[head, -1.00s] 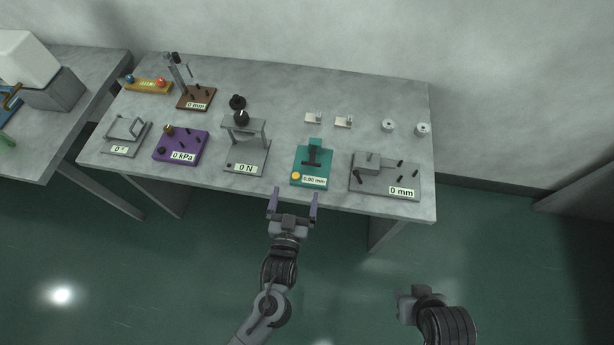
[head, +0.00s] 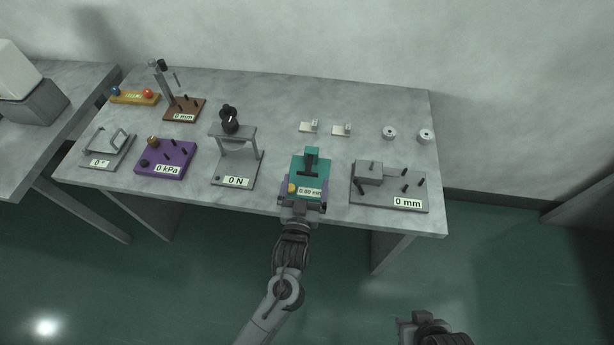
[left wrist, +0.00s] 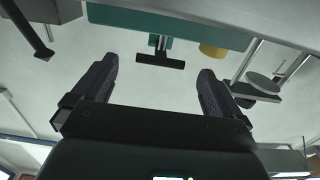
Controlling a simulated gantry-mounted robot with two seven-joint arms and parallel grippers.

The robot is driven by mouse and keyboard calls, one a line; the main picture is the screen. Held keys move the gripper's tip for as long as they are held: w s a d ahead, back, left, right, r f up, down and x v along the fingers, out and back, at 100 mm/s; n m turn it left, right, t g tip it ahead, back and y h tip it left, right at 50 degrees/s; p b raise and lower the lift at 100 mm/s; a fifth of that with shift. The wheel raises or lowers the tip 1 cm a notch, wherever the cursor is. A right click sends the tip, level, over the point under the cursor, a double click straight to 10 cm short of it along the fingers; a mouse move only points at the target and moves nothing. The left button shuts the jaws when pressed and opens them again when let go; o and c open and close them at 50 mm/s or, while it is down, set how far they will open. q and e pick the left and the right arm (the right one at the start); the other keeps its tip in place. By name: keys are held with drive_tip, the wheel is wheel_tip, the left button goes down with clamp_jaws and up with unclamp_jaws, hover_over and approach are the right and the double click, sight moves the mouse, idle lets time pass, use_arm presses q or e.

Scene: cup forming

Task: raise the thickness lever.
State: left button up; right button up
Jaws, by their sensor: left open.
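The teal thickness gauge (head: 309,166) stands near the front edge of the table and its label reads 0.00 mm. A dark upright piece, likely its lever (head: 309,162), rises from it, and a yellow knob sits at its front left. In the left wrist view a dark T-shaped bar (left wrist: 160,62) hangs below the teal body (left wrist: 200,30), between my fingers in the picture. My left gripper (head: 304,186) is open and empty, its fingers at either side of the gauge's front. It also shows in the left wrist view (left wrist: 158,70). My right gripper (head: 411,322) is low, away from the table.
A grey 0 mm fixture (head: 388,197) stands to the right of the gauge and a grey 0 N stand (head: 238,170) to its left. A purple 0 kPa block (head: 165,160) is farther left. Small plates (head: 341,130) and round weights (head: 390,133) lie behind.

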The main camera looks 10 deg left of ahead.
sight(307, 175)
use_arm(q)
drive_tip(key=shift+w, duration=1.7)
drive_tip(key=c, duration=1.5)
